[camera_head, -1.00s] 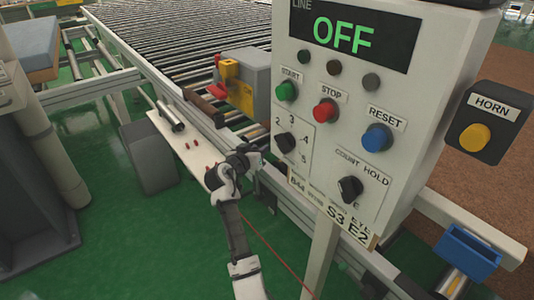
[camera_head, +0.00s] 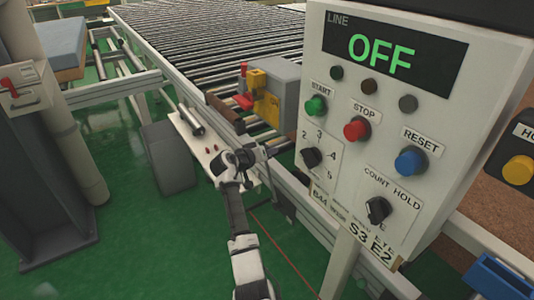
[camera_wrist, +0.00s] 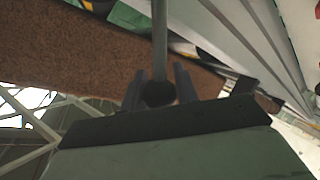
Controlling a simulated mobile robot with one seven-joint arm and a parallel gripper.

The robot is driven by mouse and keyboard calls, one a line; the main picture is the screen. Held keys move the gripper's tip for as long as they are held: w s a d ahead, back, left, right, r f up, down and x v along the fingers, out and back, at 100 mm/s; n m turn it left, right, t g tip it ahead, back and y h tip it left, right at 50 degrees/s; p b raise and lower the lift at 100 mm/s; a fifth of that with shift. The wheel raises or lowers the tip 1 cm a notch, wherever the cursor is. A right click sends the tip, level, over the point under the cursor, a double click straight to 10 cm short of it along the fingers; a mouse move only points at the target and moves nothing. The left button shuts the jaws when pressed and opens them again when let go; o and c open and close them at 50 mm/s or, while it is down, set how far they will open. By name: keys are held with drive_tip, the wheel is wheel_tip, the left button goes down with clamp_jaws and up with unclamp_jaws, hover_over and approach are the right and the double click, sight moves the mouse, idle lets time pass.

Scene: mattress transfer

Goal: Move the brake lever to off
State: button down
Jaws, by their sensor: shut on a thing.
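My gripper (camera_head: 262,152) is low beside the conveyor's near side rail, left of the control panel. In the wrist view, its two dark fingers (camera_wrist: 159,88) are shut on a grey rod with a dark round end, which appears to be the brake lever (camera_wrist: 160,45). The rod runs up out of that picture.
The control panel (camera_head: 440,130) reads OFF and stands close to the right of my arm. A roller conveyor (camera_head: 200,45) runs behind. A grey box with yellow and red parts (camera_head: 275,85) sits on it. A grey block (camera_head: 168,165) stands left. Green floor is clear at front left.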

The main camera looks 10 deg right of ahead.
drive_tip(key=shift+w+a, duration=0.1)
drive_tip(key=c, duration=1.1)
unclamp_jaws()
drive_tip(key=shift+w+f, duration=0.1)
drive_tip(key=shift+o, duration=0.2)
drive_tip(key=b+v, duration=0.2)
drive_tip(key=v, duration=1.2)
